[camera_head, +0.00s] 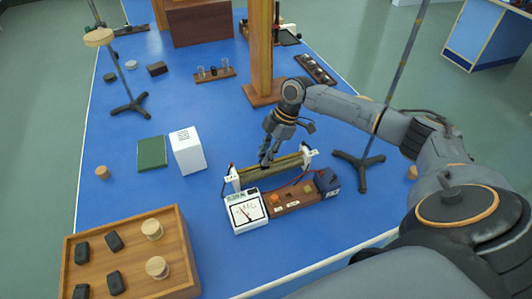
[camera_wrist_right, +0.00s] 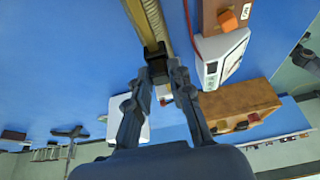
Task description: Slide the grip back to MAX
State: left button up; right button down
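The sliding rheostat lies on the blue bench, its long coil (camera_head: 285,165) held between two white end supports (camera_head: 308,155). The coil also shows in the right wrist view (camera_wrist_right: 148,20). The dark grip (camera_wrist_right: 154,50) sits on the coil, near its middle in the head view. My right gripper (camera_head: 265,162) reaches down to it from above. In the right wrist view my right gripper (camera_wrist_right: 164,68) has its fingers drawn in close about the grip. The end labels are too small to read. My left gripper is not in view.
A white meter (camera_head: 246,212) and a brown terminal box (camera_head: 292,199) with red leads stand just in front of the rheostat. A stand (camera_head: 358,158) is at right. A white box (camera_head: 188,152), green block (camera_head: 152,153) and wooden tray (camera_head: 184,240) are at left.

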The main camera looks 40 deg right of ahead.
jog(key=shift+a, duration=0.25)
jog(key=a, duration=0.2)
jog(key=w+a+p, duration=0.1)
jog(key=a, duration=0.1)
jog(key=a+p, duration=0.1)
jog(key=a, duration=0.1)
jog(key=shift+w+a, duration=0.1)
jog(key=shift+w, duration=0.2)
jog(key=shift+a, duration=0.25)
jog(key=shift+d, duration=0.1)
jog(key=c, duration=1.5)
grip_release()
jog(key=o, duration=0.3)
jog(key=shift+a, duration=0.2)
jog(key=shift+d, duration=0.1)
